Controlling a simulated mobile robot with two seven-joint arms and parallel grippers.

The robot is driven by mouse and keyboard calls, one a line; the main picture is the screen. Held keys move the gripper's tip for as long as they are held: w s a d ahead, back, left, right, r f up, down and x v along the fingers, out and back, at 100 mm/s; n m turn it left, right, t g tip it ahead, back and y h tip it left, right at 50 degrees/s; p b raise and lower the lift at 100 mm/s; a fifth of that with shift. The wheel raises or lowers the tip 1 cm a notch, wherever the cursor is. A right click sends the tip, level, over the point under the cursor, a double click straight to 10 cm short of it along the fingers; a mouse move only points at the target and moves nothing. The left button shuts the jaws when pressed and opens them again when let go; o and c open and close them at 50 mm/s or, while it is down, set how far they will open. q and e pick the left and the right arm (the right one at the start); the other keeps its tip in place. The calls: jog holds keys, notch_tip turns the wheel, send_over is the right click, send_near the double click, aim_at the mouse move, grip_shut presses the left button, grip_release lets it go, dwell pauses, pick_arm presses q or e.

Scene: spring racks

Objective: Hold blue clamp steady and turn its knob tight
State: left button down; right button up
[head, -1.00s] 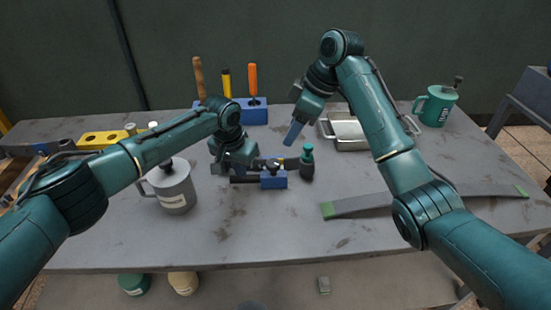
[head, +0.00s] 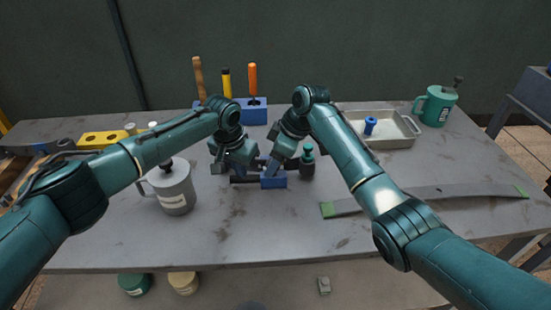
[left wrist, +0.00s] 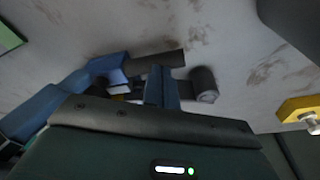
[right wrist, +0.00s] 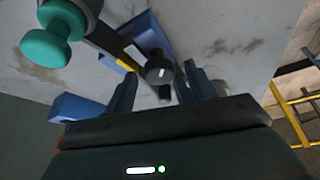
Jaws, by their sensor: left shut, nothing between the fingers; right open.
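The blue clamp (head: 273,181) lies on the grey bench near the middle, partly hidden by my grippers. Its blue body also shows in the right wrist view (right wrist: 147,34), with a dark round knob (right wrist: 160,67) beside it. My right gripper (head: 275,168) is over the clamp. Its two fingers are open, one on each side of the knob in the right wrist view (right wrist: 160,92); I cannot tell if they touch it. My left gripper (head: 246,166) is just left of the clamp, shut and empty, close to a dark bar (left wrist: 160,61).
A green-topped dark bottle (head: 307,161) stands right of the clamp. A grey mug (head: 174,188) is at left, a blue tool rack (head: 253,115) behind, and a metal tray (head: 390,138) at back right. A grey strip (head: 450,193) lies right. The front bench is clear.

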jog(key=c, duration=1)
jog(key=shift+o, duration=0.2)
jog(key=shift+m, duration=0.3)
jog(key=shift+s+a+m+t+h, duration=0.1)
jog(key=shift+m+t+h, duration=0.35)
jog(key=shift+m, duration=0.9)
jog(key=shift+s+m+t+h, duration=0.1)
jog(key=shift+m+t+h, duration=0.35)
jog(key=shift+m, duration=0.9)
jog(key=o, duration=1)
jog(key=shift+c, duration=0.2)
